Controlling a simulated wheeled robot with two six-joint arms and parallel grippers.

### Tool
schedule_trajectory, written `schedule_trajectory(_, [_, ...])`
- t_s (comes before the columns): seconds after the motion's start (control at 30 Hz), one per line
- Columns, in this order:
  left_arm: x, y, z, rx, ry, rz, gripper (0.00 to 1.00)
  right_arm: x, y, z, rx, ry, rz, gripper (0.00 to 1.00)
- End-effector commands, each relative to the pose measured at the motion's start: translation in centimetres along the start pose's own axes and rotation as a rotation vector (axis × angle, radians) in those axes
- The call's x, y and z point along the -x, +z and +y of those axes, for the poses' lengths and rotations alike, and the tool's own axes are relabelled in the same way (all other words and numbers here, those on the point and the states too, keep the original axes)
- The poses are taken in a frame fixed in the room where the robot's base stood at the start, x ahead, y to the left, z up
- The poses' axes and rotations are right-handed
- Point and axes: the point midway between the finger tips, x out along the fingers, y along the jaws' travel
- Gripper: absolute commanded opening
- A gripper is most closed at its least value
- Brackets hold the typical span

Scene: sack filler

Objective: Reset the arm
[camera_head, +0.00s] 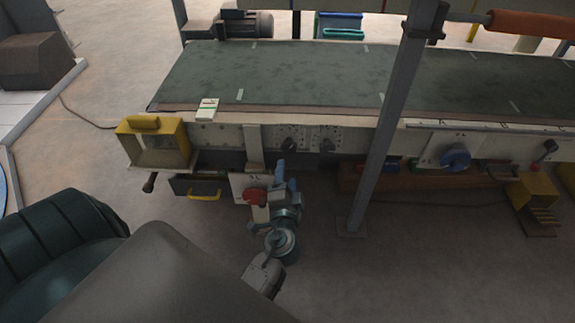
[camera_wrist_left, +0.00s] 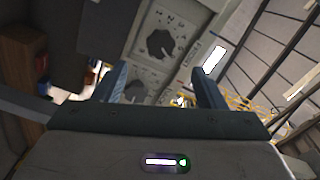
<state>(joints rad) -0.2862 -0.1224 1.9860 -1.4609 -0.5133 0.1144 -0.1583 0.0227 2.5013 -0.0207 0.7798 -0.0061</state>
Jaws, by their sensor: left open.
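My left arm reaches up from the bottom of the head view, and its gripper (camera_head: 286,171) is in front of the machine's side, below the conveyor. Its two blue fingers are apart with nothing between them. In the left wrist view the open fingers (camera_wrist_left: 160,88) point toward a pale panel with a dark knob (camera_wrist_left: 161,44), with a gap before it. In the head view a red knob (camera_head: 256,195) on a white plate is just left of the gripper; I cannot tell if they touch. My right gripper is not in view.
The green conveyor belt (camera_head: 300,72) runs across the back. A grey post (camera_head: 388,125) stands right of my left arm. A yellow box (camera_head: 153,142), a drawer with a yellow handle (camera_head: 203,197) and a blue round knob (camera_head: 455,159) line the machine's front. Floor (camera_head: 440,270) at lower right is clear.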

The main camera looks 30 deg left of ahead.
Motion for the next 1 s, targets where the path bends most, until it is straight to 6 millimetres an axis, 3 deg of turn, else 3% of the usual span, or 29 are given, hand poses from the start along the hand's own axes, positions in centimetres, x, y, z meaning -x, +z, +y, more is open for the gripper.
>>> schedule_trajectory(0.17, [1.0, 0.0, 0.0, 0.0, -0.001, -0.001, 0.64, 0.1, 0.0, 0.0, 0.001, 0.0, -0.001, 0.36])
schedule_trajectory(0.73, [0.8, -0.5, -0.3, 0.018, 0.001, 0.021, 0.64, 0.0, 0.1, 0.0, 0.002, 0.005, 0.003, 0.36])
schedule_trajectory(0.87, [0.5, -3.4, -2.4, 0.139, 0.011, 0.154, 0.64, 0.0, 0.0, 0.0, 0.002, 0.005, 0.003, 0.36])
schedule_trajectory(0.97, [0.8, -7.6, -6.2, 0.31, 0.004, 0.358, 0.64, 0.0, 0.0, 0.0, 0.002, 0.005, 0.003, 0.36])
schedule_trajectory(1.0, [1.4, -9.3, -8.2, 0.387, -0.008, 0.455, 0.64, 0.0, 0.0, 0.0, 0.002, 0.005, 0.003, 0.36])
